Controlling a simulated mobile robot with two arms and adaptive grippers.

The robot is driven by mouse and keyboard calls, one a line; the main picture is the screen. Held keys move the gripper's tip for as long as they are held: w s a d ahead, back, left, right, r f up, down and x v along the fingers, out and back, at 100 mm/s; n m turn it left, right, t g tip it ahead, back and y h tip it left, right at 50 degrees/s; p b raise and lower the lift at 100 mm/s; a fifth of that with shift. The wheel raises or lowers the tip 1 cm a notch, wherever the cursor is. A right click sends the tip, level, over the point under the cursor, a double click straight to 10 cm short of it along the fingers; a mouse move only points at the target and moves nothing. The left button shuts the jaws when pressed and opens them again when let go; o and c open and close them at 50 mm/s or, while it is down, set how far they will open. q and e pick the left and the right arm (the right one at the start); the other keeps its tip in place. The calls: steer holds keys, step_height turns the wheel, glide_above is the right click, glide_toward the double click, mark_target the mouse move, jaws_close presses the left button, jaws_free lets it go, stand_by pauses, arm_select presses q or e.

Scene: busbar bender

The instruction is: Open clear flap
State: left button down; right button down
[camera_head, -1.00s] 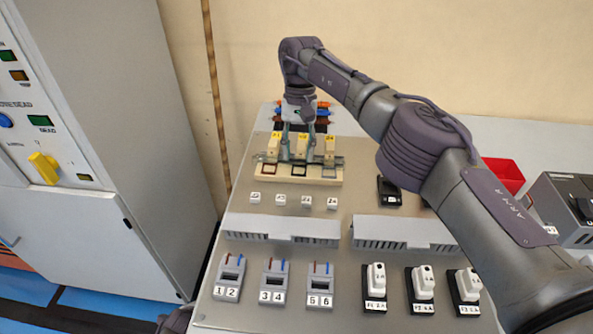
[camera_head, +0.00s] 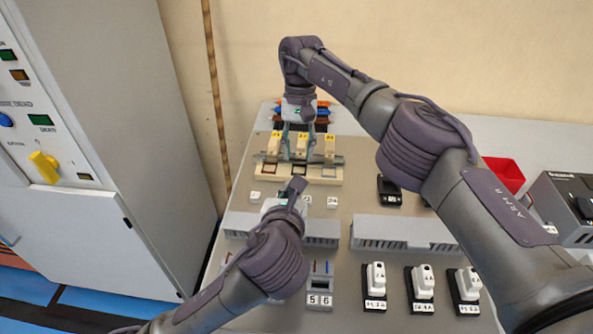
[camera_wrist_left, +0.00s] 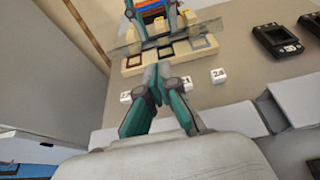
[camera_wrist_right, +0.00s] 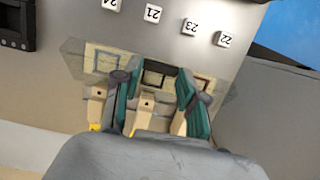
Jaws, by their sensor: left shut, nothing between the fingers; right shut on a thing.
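The clear flap (camera_head: 331,160) is a see-through strip along the front of the beige block row on the panel. It also shows in the left wrist view (camera_wrist_left: 208,29) and right wrist view (camera_wrist_right: 226,97). It looks tilted; its exact angle is unclear. My right gripper (camera_head: 300,150) comes down from behind, its teal fingers on both sides of the middle beige block (camera_wrist_right: 146,108). It appears shut on this block; contact at the tips is hard to see. My left gripper (camera_wrist_left: 157,82) is shut and empty, in front of the flap, above the small white labels.
Small numbered white cubes (camera_wrist_right: 152,13) lie in front of the block row. Grey slotted ducts (camera_head: 405,231) cross the panel. Black-and-white switches (camera_head: 421,285) stand at the front right. A grey cabinet (camera_head: 120,130) stands left, a red bin (camera_head: 503,172) right.

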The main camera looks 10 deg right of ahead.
mark_target(297, 160)
arm_select(q)
steer(key=x, duration=0.9)
steer(key=shift+w+d+f, duration=0.1)
steer(key=shift+w+d, duration=0.1)
steer(key=shift+w, duration=0.1)
steer(key=shift+w+r, duration=0.45)
steer(key=shift+r, duration=0.4)
arm_select(e)
steer(key=c, duration=1)
jaws_free()
arm_select(q)
steer(key=shift+w+d, duration=0.1)
arm_select(e)
steer(key=o, duration=0.4)
steer(key=shift+f, duration=0.15)
steer(key=shift+c, duration=0.2)
arm_select(q)
steer(key=shift+f, duration=0.1)
